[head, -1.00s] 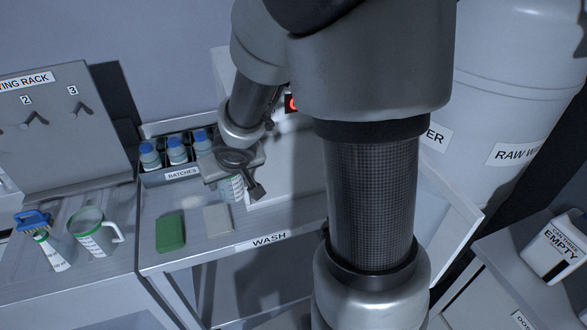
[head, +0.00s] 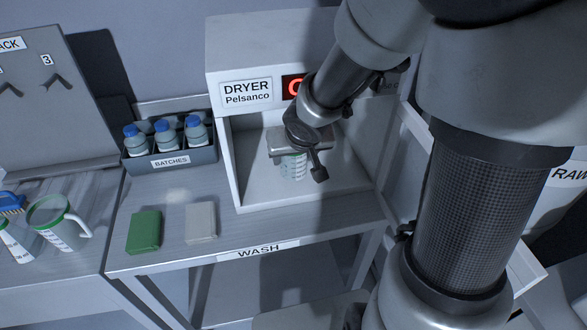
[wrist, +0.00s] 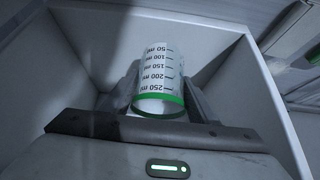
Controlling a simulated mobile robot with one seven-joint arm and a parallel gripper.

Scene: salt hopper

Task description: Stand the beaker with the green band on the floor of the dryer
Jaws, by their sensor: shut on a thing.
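The clear beaker with the green band (wrist: 158,82) is upright in my gripper, its green rim towards the wrist camera and dark volume marks on its side. My gripper (head: 299,148) is shut on it from above, one finger on each side. In the head view, the lower part of the beaker (head: 293,167) shows under the gripper, inside the open-fronted dryer (head: 226,160). The pale dryer floor (head: 262,192) lies below it. I cannot tell whether the beaker's base touches the floor.
The dryer walls (wrist: 262,92) stand on both sides of my gripper, with room around the beaker. Left of the dryer are the batches crate (head: 190,158) with blue-capped bottles, a green block (head: 144,232) and a pale block (head: 201,222). A green-rimmed jug (head: 60,222) stands farther left.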

